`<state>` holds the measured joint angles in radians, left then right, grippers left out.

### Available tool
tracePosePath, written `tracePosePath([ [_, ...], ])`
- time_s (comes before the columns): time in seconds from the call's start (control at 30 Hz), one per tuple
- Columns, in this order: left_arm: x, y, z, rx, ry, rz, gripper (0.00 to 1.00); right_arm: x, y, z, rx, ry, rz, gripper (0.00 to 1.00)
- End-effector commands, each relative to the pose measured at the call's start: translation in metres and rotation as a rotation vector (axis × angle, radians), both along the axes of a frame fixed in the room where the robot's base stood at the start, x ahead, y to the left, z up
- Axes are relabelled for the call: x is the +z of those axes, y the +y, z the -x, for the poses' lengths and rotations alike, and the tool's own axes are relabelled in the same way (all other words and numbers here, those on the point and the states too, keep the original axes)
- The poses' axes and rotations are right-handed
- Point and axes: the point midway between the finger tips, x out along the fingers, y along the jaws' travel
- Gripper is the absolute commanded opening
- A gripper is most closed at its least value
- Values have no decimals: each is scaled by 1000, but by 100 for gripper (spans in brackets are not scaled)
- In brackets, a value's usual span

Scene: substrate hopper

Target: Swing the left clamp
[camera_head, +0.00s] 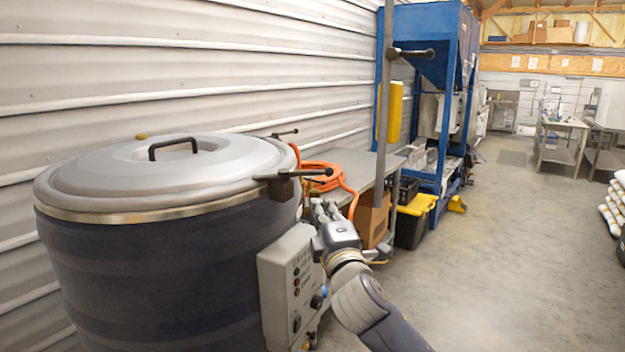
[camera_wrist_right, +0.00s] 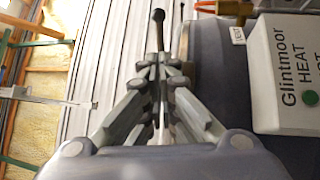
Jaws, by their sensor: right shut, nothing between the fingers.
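A large dark drum (camera_head: 150,285) with a grey domed lid (camera_head: 185,172) fills the left of the head view. One dark clamp (camera_head: 285,186) sits at the lid's right rim, its knobbed handle pointing right. Another clamp (camera_head: 284,133) shows at the back right rim. I cannot tell which is the left clamp. My right gripper (camera_head: 325,206) is shut and empty, just below and right of the near clamp. In the right wrist view its fingers (camera_wrist_right: 160,68) are together, with a dark knobbed rod (camera_wrist_right: 158,28) beyond the tips. My left gripper is out of view.
A control box (camera_head: 290,285) is on the drum's right side; its lettering shows in the wrist view (camera_wrist_right: 290,70). A vertical pole (camera_head: 384,110) with a dark lever, a bench (camera_head: 365,166) with orange hose and a blue frame stand behind.

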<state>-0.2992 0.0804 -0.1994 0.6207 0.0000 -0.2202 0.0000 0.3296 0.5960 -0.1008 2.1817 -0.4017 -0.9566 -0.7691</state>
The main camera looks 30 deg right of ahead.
Motion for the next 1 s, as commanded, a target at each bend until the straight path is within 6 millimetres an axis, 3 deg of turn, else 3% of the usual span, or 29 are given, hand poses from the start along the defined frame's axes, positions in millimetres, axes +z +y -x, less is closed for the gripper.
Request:
tracePosePath([
  [0.5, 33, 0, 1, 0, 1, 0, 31, 20, -32, -85, 0, 2, -5, 0],
  [0.7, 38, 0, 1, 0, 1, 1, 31, 22, -38, -102, 1, 1, -5, 0],
  [1.0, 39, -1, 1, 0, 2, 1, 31, 21, -40, -106, 1, 2, -5, 0],
])
